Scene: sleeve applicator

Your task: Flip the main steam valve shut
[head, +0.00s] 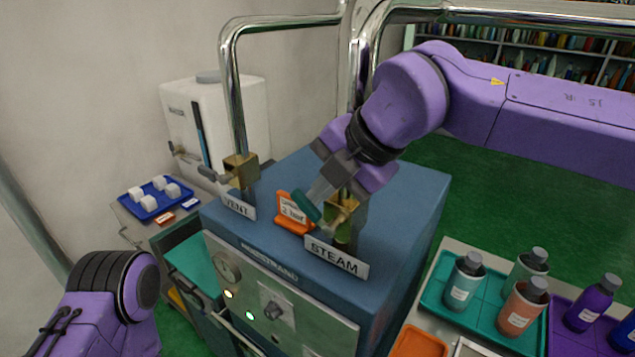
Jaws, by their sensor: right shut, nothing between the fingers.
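The steam valve (341,208) is a brass block on a pipe behind the STEAM plate (337,257), on top of the blue machine (400,215). Its teal lever (306,206) points to the left of the block, toward an orange sign. My right gripper (317,192) is shut and empty, coming down from the upper right. Its fingertips are right by the teal lever; I cannot tell whether they touch. The gripper partly hides the valve and its pipe. Of my left arm, only a purple link shows at lower left; its gripper is not visible.
A second brass valve (240,170) with a grey lever stands behind the VENT plate (238,207). The orange sign (291,211) stands between the valves. Chrome pipes (233,90) rise behind. Bottles stand on a teal tray (437,297) at right; a blue tray (134,203) is at left.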

